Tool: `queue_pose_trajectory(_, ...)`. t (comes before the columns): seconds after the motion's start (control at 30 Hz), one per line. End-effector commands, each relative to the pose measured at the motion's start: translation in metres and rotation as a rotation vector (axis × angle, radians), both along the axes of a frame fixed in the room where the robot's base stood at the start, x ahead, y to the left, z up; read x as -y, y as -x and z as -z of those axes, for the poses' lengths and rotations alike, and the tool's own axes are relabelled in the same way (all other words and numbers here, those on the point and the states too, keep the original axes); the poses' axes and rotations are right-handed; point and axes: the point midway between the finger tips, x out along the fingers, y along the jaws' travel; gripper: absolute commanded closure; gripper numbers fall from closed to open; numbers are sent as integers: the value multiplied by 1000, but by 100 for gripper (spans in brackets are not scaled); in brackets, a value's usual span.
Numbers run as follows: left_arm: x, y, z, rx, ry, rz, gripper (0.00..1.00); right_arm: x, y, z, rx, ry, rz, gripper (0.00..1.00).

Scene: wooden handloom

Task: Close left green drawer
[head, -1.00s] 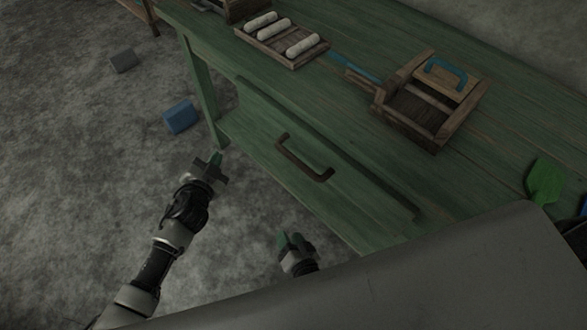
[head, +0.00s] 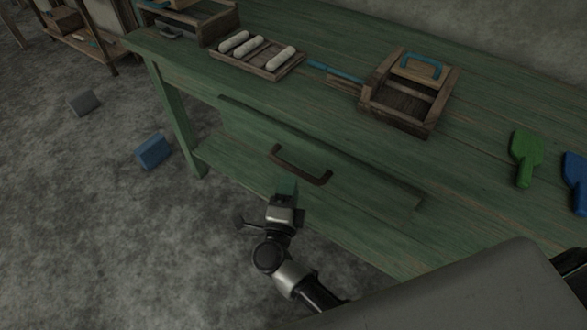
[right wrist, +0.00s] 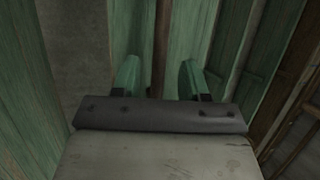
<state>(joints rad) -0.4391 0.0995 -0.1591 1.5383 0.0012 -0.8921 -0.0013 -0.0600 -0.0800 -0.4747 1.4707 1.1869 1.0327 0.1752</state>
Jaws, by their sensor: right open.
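The green drawer (head: 345,185) is in the front of the green table in the head view, and its front edge stands out from the table. A dark brown bar handle (head: 300,166) is on its front. My right gripper (head: 286,187) is just below the handle in the head view. In the right wrist view its two green fingers (right wrist: 160,78) are apart, with the brown handle bar (right wrist: 160,45) in line between them. I cannot tell whether they touch it. My left gripper is not in view.
The green table (head: 330,100) holds a tray of white rolls (head: 258,66), a wooden box with a blue handle (head: 407,105), and a green paddle (head: 524,158). A blue block (head: 153,151) and a grey block (head: 83,103) lie on the floor.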

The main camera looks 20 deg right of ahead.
Motion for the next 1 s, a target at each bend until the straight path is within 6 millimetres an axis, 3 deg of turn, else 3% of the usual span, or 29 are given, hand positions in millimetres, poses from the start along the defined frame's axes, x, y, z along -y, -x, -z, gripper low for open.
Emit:
queue_pose_trajectory(0.1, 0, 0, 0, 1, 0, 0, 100, 11, -20, -5, 3, 3, 0, 56)
queue_pose_trajectory(0.3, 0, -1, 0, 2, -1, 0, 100, 22, -40, -8, 1, 2, -1, 56)
queue_pose_trajectory(0.67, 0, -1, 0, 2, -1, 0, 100, 25, -45, -9, -1, 2, -1, 56)
queue_pose_trajectory(0.97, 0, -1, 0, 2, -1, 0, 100, 25, -44, -9, -1, 2, -2, 99)
queue_pose_trajectory(1.0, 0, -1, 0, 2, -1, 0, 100, 25, -44, -9, -1, 2, -2, 100)
